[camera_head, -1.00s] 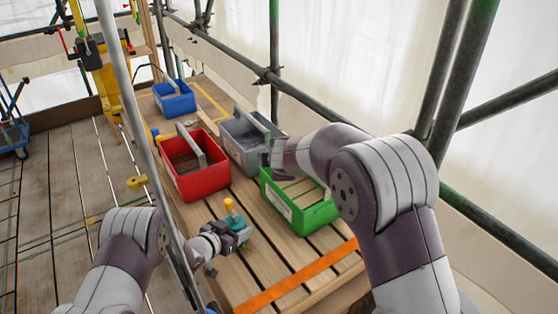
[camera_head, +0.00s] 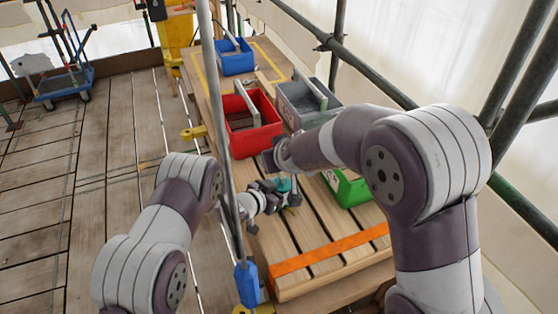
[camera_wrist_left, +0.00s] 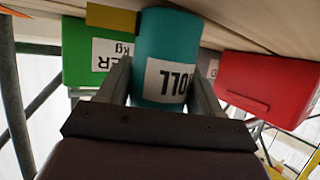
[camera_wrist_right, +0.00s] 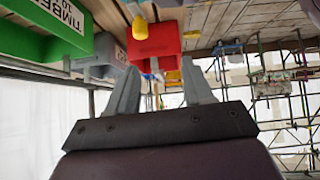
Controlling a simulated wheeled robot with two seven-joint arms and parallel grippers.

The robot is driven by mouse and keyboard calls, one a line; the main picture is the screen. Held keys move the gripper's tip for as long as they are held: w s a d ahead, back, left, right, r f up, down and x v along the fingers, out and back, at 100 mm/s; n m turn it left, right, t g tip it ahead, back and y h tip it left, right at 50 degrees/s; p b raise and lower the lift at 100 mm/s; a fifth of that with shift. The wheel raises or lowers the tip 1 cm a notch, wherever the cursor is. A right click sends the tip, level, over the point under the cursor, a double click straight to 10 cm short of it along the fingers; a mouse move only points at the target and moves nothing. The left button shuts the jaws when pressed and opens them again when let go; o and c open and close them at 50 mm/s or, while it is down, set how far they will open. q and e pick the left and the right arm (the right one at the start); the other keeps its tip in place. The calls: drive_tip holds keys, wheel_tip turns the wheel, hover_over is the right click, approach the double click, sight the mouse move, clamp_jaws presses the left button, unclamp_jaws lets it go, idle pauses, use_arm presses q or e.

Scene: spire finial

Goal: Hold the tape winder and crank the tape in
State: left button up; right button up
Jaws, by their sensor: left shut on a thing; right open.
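The teal tape winder (camera_head: 284,184) is in my left gripper (camera_head: 277,193), above the wooden slatted top. In the left wrist view the winder (camera_wrist_left: 168,45) is a teal cylinder with a white label, clasped between both fingers. My right gripper (camera_wrist_right: 160,88) is open and empty in the right wrist view. A yellow knob (camera_wrist_right: 140,28) shows beyond its fingertips, apart from them; it looks like the winder's crank knob. In the head view my right forearm reaches in just above the winder, and the right fingers are hard to make out.
A red box (camera_head: 250,137), a grey box (camera_head: 300,100) and a blue box (camera_head: 236,60) stand behind the winder. A green box (camera_head: 348,190) is partly hidden by my right arm. An orange strap (camera_head: 330,250) crosses the slatted top. A scaffold pole (camera_head: 214,80) stands close to my left arm.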

drive_tip(key=d+m, duration=0.2)
drive_tip(key=h, duration=0.1)
hover_over(286, 187)
drive_tip(key=w+a, duration=0.2)
drive_tip(key=w, duration=0.2)
drive_tip(key=f, duration=0.9)
drive_tip(key=shift+s+a, duration=0.15)
drive_tip(key=shift+s, duration=0.05)
clamp_jaws()
